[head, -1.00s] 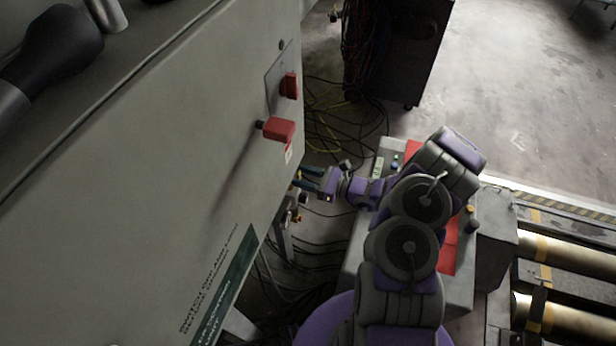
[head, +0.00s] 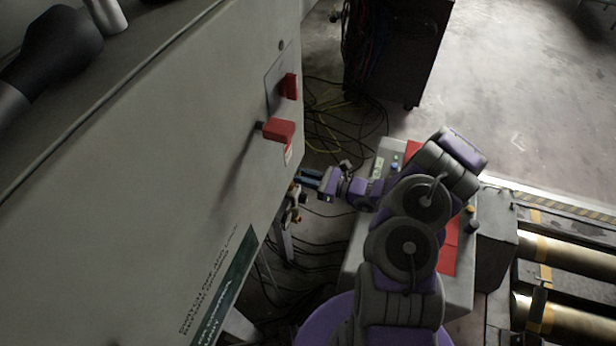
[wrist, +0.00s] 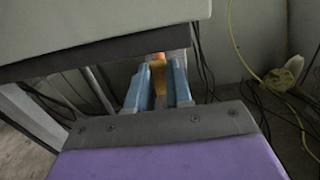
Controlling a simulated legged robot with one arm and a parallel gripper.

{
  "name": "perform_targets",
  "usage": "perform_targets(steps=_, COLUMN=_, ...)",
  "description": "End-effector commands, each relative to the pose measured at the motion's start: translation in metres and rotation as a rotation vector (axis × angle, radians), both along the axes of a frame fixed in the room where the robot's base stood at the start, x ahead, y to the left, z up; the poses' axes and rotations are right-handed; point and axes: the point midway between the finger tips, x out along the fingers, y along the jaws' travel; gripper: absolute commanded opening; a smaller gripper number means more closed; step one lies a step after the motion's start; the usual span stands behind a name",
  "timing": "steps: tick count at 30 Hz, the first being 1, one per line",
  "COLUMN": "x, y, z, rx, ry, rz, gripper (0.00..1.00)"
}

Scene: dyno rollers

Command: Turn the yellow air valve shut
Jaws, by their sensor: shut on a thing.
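The yellow air valve shows in the wrist view (wrist: 158,78) as a yellow-orange piece between my two blue fingers. My gripper (wrist: 161,70) is shut on it there, with one finger on each side. In the head view, my gripper (head: 307,180) reaches left, to the lower right edge of the big grey cabinet. A small cluster of yellow and red fittings (head: 294,205) shows just below the fingertips. The fingers and the cabinet edge hide most of the valve, so its handle angle cannot be told.
The grey cabinet (head: 150,180) fills the left, with two red switch handles (head: 278,130) above my gripper. Loose cables (head: 325,130) lie on the floor behind. A grey box with buttons (head: 380,165) stands beneath my arm, and rollers (head: 570,250) lie at the right.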

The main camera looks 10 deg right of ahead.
Motion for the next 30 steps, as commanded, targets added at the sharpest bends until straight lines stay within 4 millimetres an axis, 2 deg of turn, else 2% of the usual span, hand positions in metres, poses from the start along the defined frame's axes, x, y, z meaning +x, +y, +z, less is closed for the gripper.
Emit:
perform_targets(steps=11, x=0.005, y=-0.003, z=0.0, rx=0.068, ry=0.107, rz=0.002, gripper=0.0)
perform_targets(steps=30, x=0.026, y=-0.017, z=-0.015, rx=0.389, ry=0.591, rz=0.003, gripper=0.0)
